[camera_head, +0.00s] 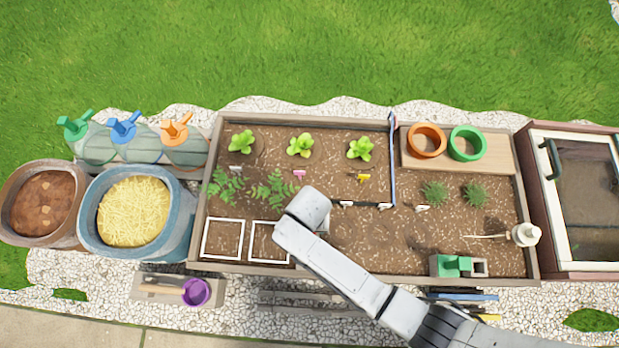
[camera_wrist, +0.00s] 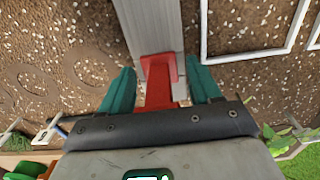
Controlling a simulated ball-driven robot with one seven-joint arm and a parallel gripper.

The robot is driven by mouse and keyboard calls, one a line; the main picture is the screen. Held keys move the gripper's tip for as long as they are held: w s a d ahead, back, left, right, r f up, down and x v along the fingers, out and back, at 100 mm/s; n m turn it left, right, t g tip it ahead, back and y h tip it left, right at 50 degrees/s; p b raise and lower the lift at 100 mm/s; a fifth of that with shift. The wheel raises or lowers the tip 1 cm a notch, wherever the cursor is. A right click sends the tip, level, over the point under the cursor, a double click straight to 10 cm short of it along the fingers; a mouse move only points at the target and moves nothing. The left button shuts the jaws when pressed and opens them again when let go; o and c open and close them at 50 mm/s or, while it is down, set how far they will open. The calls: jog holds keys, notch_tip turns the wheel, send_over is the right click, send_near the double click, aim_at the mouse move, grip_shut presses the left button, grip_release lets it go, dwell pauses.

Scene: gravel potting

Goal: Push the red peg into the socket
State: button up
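In the wrist view the red peg (camera_wrist: 158,92) lies between the two teal fingers of my gripper (camera_wrist: 161,85). It is a red block with a flat end. The fingers flank it closely, and I cannot tell whether they touch it. Its flat end overlaps a pale grey bar (camera_wrist: 151,28) that runs away over the soil. I cannot make out the socket's opening. In the head view my arm hides the fingers and the peg, over the middle of the soil bed near the white frames.
A white square frame (camera_head: 222,238) lies left of my arm in the planter bed (camera_head: 370,262). A blue rail (camera_head: 393,160) stands upright near the bed's middle. A green block (camera_head: 453,265) sits at the front right. Seedlings and several small markers stand toward the back.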

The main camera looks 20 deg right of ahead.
jog(key=shift+o, duration=0.7)
notch_tip(320, 180, up, 11)
jog(key=p, duration=0.5)
jog(key=shift+f+p, duration=0.1)
jog(key=shift+p, duration=0.25)
jog(key=s+d+r+n, duration=0.1)
jog(key=s+d+r, duration=0.2)
jog(key=d+r, duration=0.3)
jog(key=s+d+r+n+t, duration=0.15)
jog(key=s+d+r, duration=0.25)
jog(key=d, duration=0.4)
jog(key=s+d+r+n+g, duration=0.1)
jog(key=s+d+r, duration=0.25)
jog(key=d, duration=0.35)
notch_tip(320, 180, up, 28)
jog(key=p, duration=2.6)
jog(key=shift+f+p, duration=0.2)
jog(key=shift+p, duration=0.1)
